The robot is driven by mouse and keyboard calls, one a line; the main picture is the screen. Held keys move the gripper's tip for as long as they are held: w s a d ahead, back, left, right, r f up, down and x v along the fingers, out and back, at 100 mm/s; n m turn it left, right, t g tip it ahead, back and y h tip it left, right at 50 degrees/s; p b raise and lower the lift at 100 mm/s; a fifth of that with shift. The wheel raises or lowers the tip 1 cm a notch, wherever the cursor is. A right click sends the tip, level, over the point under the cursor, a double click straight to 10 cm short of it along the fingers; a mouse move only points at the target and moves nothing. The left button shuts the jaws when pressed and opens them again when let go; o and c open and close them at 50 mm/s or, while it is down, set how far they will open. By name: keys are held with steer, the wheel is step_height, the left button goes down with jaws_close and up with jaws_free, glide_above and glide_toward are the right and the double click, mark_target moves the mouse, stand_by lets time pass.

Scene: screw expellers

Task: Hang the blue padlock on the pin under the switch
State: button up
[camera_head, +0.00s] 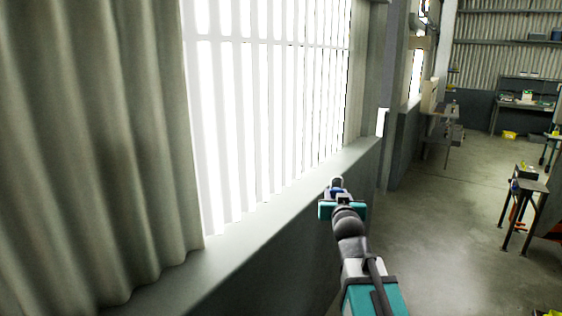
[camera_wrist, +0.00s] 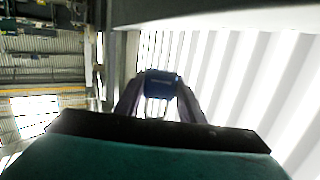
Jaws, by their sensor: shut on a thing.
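The blue padlock (camera_wrist: 160,86) is held between the two dark fingers of my gripper (camera_wrist: 158,100) in the wrist view. In the head view my gripper (camera_head: 338,192) is at the end of my outstretched arm, beside the window sill. A small blue patch of the padlock (camera_head: 335,191) shows there, with what looks like its grey shackle (camera_head: 337,181) standing up beyond it. The gripper is shut on the padlock and holds it in the air. I see no switch or pin that I can make out in either view.
A barred bright window (camera_head: 265,100) with a pale sill (camera_head: 270,215) runs along the left, beside a corrugated wall (camera_head: 90,140). Open concrete floor (camera_head: 440,230) lies to the right. A small table (camera_head: 528,186) stands at the right, and a workbench (camera_head: 525,104) is far back.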

steer(key=shift+a+r+n+y, duration=0.2)
steer(key=shift+r+y, duration=0.1)
steer(key=shift+r, duration=0.2)
steer(key=shift+a+r+n+y, duration=0.2)
steer(key=shift+r+y, duration=0.1)
steer(key=shift+r, duration=0.15)
steer(key=s+d+f, duration=0.2)
steer(key=d+f, duration=0.4)
steer(key=d, duration=0.1)
steer(key=shift+s+f, duration=0.3)
steer(key=shift+w, duration=0.1)
